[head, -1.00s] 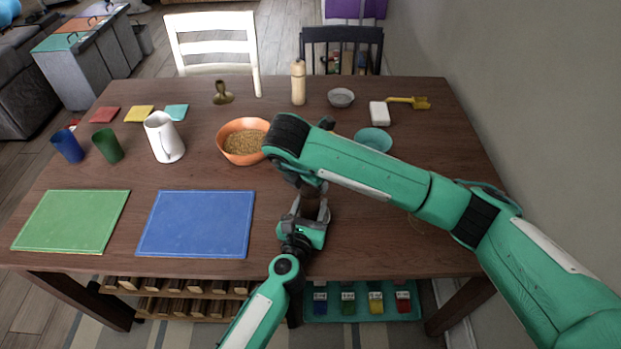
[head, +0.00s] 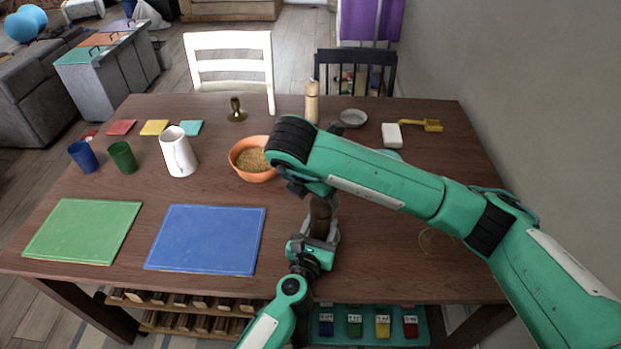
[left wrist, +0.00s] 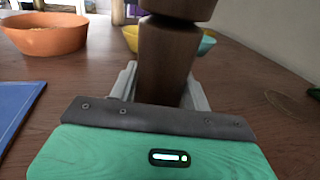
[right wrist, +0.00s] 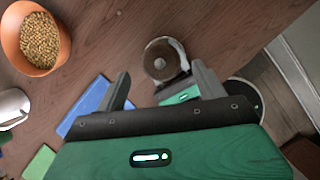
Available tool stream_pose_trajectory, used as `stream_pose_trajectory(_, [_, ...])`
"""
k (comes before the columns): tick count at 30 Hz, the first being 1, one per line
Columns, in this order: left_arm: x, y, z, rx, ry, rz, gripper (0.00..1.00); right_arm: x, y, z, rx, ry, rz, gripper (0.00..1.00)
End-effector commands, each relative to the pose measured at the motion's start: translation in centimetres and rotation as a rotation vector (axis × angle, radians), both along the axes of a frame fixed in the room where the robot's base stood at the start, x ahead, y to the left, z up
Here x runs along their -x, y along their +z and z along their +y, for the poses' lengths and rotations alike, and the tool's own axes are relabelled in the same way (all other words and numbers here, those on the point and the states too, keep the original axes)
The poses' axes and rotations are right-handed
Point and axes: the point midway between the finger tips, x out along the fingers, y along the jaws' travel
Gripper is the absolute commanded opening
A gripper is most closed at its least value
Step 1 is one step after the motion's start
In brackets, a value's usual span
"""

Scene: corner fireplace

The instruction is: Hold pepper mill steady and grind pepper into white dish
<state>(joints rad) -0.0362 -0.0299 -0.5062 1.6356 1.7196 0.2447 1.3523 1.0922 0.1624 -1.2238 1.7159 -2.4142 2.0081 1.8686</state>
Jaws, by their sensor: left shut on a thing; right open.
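The dark brown wooden pepper mill (head: 321,220) stands upright near the table's front. My left gripper (left wrist: 165,90) is shut around its lower body. In the right wrist view the mill's round top (right wrist: 162,58) shows a metal knob. My right gripper (right wrist: 163,88) is open and empty above the mill, its fingers apart from it; in the head view my right arm mostly hides this gripper.
An orange bowl of grain (head: 240,174) stands left of my right arm. A white jug (head: 178,152), green cup (head: 122,157) and blue cup (head: 83,157) stand farther left. A blue mat (head: 206,240) lies left of my left gripper. A white block (head: 391,134) and yellow scoop (head: 420,125) lie back right.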

Motion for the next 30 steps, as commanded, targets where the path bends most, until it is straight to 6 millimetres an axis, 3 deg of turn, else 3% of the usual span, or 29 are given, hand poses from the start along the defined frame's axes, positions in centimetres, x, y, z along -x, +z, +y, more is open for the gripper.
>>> stream_pose_trajectory(9, [0.0, 0.0, 0.0, -0.001, 0.001, 0.000, 0.15, 1.3, 4.1, 0.9, 0.001, 0.002, -0.003, 0.71])
stream_pose_trajectory(15, [0.0, 0.0, 0.0, -0.001, 0.001, 0.000, 0.15, 1.9, 5.8, 1.4, 0.000, 0.000, -0.001, 0.71])
stream_pose_trajectory(30, [0.0, 0.0, 0.0, -0.001, 0.001, 0.000, 0.15, 2.2, 6.3, 1.5, 0.000, 0.000, 0.001, 0.71])
